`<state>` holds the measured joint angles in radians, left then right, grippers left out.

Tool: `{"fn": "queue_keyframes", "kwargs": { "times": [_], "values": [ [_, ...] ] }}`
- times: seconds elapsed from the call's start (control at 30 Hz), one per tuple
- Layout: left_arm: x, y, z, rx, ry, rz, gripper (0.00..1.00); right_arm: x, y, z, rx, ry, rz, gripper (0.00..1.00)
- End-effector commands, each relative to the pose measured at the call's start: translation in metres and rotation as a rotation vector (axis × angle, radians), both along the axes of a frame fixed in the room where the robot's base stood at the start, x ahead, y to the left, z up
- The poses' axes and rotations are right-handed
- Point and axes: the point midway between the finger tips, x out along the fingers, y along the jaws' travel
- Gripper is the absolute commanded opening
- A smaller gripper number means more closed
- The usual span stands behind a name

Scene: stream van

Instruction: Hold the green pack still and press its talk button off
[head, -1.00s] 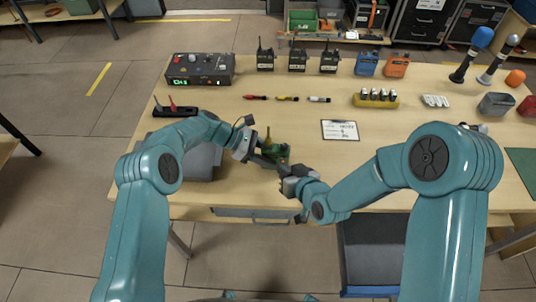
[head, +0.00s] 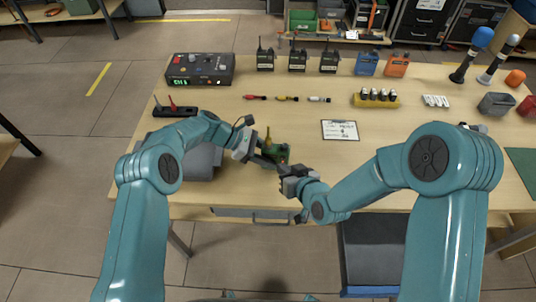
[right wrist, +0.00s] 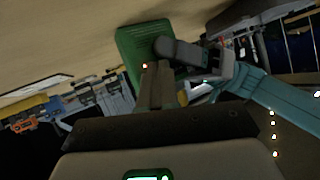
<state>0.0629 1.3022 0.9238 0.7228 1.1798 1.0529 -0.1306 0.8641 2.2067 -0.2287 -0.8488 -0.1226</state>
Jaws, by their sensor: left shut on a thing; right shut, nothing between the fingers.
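The green pack (head: 277,151) is near the front edge of the table, left of its middle, with a short yellowish antenna. It also shows in the right wrist view (right wrist: 143,48) as a green ribbed body. My left gripper (head: 264,159) is shut on the pack from its left side; its dark finger also lies across the pack in the right wrist view. My right gripper (head: 284,171) is shut and empty, its tips close to the pack's near right side; in the right wrist view (right wrist: 154,78) the tips overlap the pack. Contact cannot be told. The talk button is hidden.
A control box (head: 201,70) with a green display is at the back left. Three black radios (head: 297,61), a blue pack (head: 366,64) and an orange pack (head: 397,65) line the back. A clipboard sheet (head: 340,130) lies right of the green pack.

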Motion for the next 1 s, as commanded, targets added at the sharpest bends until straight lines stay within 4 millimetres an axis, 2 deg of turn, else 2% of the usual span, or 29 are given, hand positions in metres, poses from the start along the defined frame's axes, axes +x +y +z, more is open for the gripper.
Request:
{"fn": "queue_keyframes", "kwargs": {
  "times": [0.57,1.0],
  "values": [
    [0.0003,0.0000,0.0007,-0.001,0.000,0.001,0.12,0.0002,0.0000,0.0001,0.000,0.000,0.000,0.00],
    [0.0002,0.0000,0.0007,-0.001,-0.001,0.000,0.12,0.0089,-0.0010,0.0001,0.000,0.000,0.000,0.00]
  ]
}}
